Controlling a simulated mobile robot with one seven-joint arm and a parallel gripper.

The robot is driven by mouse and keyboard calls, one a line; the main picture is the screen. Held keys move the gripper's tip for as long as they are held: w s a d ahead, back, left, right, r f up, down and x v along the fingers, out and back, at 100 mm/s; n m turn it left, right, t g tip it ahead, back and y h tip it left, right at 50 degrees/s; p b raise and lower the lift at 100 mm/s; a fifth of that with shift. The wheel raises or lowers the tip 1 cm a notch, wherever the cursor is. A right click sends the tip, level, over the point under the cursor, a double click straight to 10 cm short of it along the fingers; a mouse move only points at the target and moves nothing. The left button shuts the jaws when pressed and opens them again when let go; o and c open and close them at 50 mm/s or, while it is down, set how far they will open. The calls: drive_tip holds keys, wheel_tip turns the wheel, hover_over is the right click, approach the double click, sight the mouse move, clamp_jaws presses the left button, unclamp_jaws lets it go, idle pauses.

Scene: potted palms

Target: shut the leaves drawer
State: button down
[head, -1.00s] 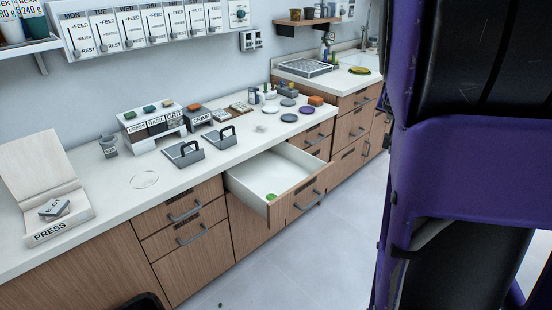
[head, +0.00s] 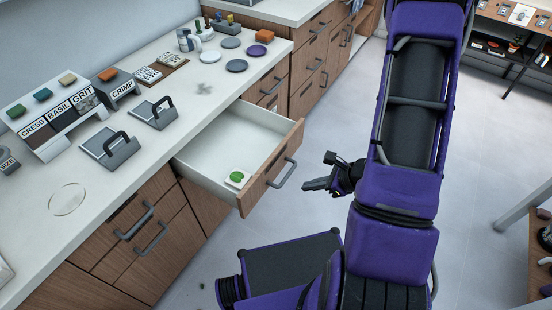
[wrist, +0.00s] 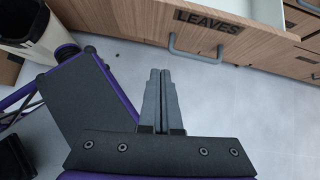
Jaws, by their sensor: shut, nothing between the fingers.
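The leaves drawer (head: 240,142) stands pulled out from the counter in the head view. A small white item with a green top (head: 237,178) lies inside near its front. In the wrist view the drawer front (wrist: 165,22) carries the label LEAVES (wrist: 208,21) and a grey bar handle (wrist: 195,52); the handle also shows in the head view (head: 283,174). My gripper (head: 306,187) is just right of the handle, apart from it. In the wrist view its two fingers (wrist: 161,72) are together and empty, pointing toward the drawer front.
The white counter (head: 178,104) above holds two grey handled plates (head: 110,148), labelled bins (head: 60,120) and several round discs (head: 237,66). Closed drawers (head: 145,235) flank the open one. The grey floor (head: 330,120) right of the drawer is clear.

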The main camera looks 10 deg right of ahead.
drive_tip(key=w+m, duration=0.1)
drive_tip(key=w, duration=0.1)
drive_tip(key=t, duration=0.1)
approach(266, 179)
drive_tip(key=x, duration=0.5)
drive_tip(key=shift+w+a+f+m, duration=0.15)
drive_tip(key=shift+a+m, duration=0.15)
drive_tip(key=shift+w+b, duration=0.1)
drive_tip(key=shift+b, duration=0.2)
